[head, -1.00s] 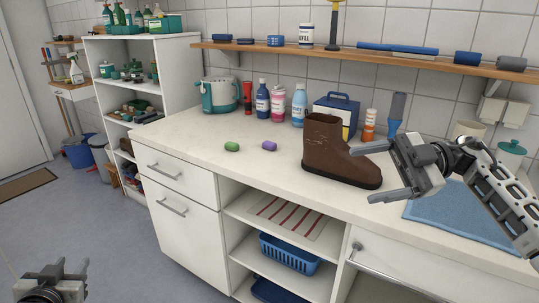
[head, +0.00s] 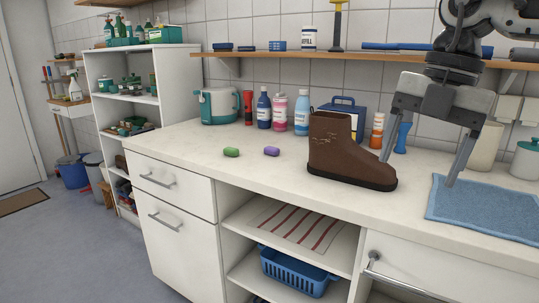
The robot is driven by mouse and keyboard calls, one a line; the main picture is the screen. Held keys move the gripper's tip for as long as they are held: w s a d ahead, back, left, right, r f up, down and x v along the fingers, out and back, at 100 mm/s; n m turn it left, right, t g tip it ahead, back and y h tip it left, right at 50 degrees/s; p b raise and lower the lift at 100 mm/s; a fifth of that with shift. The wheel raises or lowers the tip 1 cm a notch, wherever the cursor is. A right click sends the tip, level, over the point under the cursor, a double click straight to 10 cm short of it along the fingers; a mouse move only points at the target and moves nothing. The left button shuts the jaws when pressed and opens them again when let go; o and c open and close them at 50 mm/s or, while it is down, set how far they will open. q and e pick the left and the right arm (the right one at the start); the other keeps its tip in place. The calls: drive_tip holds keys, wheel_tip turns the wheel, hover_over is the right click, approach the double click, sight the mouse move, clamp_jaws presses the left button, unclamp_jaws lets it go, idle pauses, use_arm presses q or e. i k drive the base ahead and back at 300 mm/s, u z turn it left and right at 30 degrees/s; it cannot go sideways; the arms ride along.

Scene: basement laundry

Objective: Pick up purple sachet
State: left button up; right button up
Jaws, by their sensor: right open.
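The purple sachet (head: 271,151) lies on the white countertop, small and lilac, to the left of the brown boot. A similar green sachet (head: 231,152) lies a little to its left. My right gripper (head: 418,172) is open and empty, fingers pointing down, to the right of the boot and above the counter near the blue cloth. It is well to the right of the purple sachet, with the boot between them. My left gripper is out of view.
The tall brown boot (head: 345,152) stands on the counter (head: 190,146). A wooden shelf (head: 375,54) runs above. A blue cloth (head: 480,212) lies at right. The counter around the sachets is clear.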

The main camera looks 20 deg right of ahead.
sight(272, 150)
drive_tip(key=i, duration=1.9)
